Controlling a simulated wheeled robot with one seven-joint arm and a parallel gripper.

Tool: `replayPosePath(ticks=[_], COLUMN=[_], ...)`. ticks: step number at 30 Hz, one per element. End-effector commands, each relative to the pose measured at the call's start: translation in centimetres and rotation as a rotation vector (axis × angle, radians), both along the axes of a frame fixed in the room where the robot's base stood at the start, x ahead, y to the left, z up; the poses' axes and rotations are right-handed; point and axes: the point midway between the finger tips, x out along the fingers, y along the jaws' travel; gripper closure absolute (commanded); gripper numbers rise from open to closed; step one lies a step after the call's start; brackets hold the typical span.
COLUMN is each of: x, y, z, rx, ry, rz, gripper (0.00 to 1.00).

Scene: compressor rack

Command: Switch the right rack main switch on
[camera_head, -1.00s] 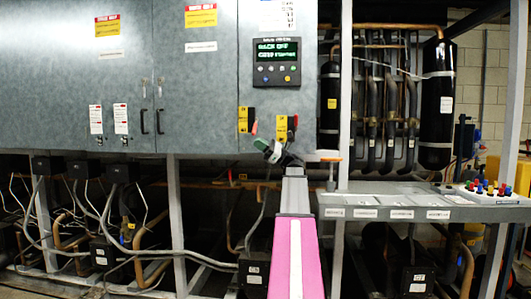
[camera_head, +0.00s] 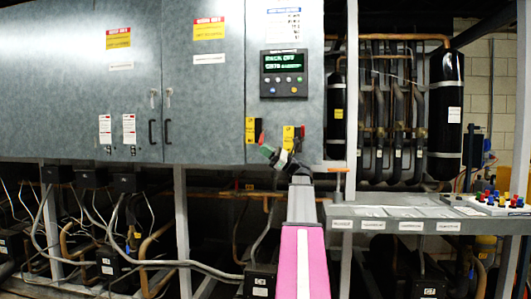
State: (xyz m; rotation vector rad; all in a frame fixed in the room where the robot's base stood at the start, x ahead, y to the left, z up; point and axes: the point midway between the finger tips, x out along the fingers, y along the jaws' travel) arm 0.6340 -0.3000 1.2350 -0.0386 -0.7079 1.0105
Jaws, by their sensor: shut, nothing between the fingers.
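Two yellow switch plates with red parts sit low on the grey cabinet, below the display. The right one, the right rack main switch (camera_head: 288,136), has a red part at its right edge. The left switch (camera_head: 250,131) also has a red part at its right. Their exact handle positions are too small to tell. My gripper (camera_head: 266,151) is shut and empty, just below and between the two plates; its dark wrist is just under the right plate. Whether it touches either switch cannot be told. The display (camera_head: 284,74) shows green text that seems to read "RACK OFF".
A grey shelf (camera_head: 400,212) with labels juts out at the right, holding a board of coloured knobs (camera_head: 495,201). An orange-topped post (camera_head: 338,172) stands close to the right of my wrist. Pipes and cables fill the space below the cabinet.

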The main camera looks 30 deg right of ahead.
Motion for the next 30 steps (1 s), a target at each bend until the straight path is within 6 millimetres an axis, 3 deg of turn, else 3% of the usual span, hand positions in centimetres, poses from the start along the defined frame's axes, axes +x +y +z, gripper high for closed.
replayPosePath(ticks=[11,30], x=[-1.1,-2.9], y=[0.8,2.1], z=[1.0,6.5], rx=[0.078,0.398], ry=[0.105,0.550], rz=[0.002,0.000], gripper=[1.00,1.00])
